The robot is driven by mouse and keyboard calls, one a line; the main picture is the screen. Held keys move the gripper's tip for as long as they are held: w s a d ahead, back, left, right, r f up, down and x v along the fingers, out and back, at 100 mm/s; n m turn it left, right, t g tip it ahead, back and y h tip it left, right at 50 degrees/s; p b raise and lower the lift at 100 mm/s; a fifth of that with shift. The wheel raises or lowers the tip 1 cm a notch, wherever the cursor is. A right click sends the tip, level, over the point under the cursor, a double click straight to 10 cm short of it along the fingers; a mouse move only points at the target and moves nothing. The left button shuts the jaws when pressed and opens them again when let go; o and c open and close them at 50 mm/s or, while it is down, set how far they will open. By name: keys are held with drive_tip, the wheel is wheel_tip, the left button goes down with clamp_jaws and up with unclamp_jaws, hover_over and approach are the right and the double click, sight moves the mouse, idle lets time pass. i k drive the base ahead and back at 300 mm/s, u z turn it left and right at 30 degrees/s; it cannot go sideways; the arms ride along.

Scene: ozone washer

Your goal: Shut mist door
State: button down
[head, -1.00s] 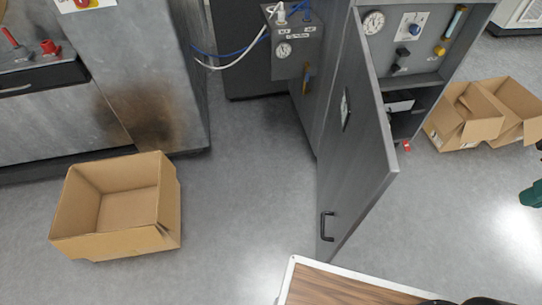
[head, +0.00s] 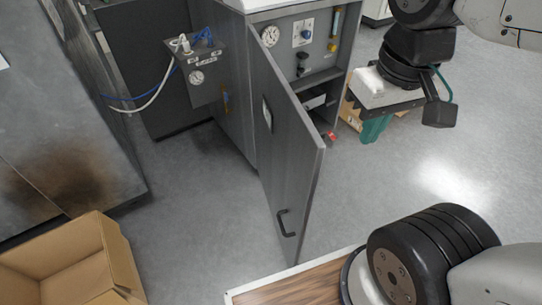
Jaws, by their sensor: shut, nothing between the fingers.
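The mist door (head: 284,150) is a tall grey panel, hinged at its left on the grey cabinet (head: 230,90). It stands wide open, swung out towards me, with its black handle (head: 285,223) low on the outer face. The cabinet's interior shows a gauge, knobs and a dark shelf. My gripper (head: 374,130) has teal fingers and hangs to the right of the door and cabinet front, apart from both. Its fingers appear closed, with nothing seen between them. My wrist partly hides them.
A cardboard box (head: 75,262) sits on the floor at lower left. More cardboard (head: 350,112) shows behind my gripper. A control box (head: 193,70) with white and blue hoses is left of the cabinet.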

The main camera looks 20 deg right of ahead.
sight(290, 150)
drive_tip(key=z, duration=0.5)
drive_tip(key=k, duration=1.15)
drive_tip(key=u, duration=0.4)
drive_tip(key=i, duration=0.7)
drive_tip(key=u, duration=0.5)
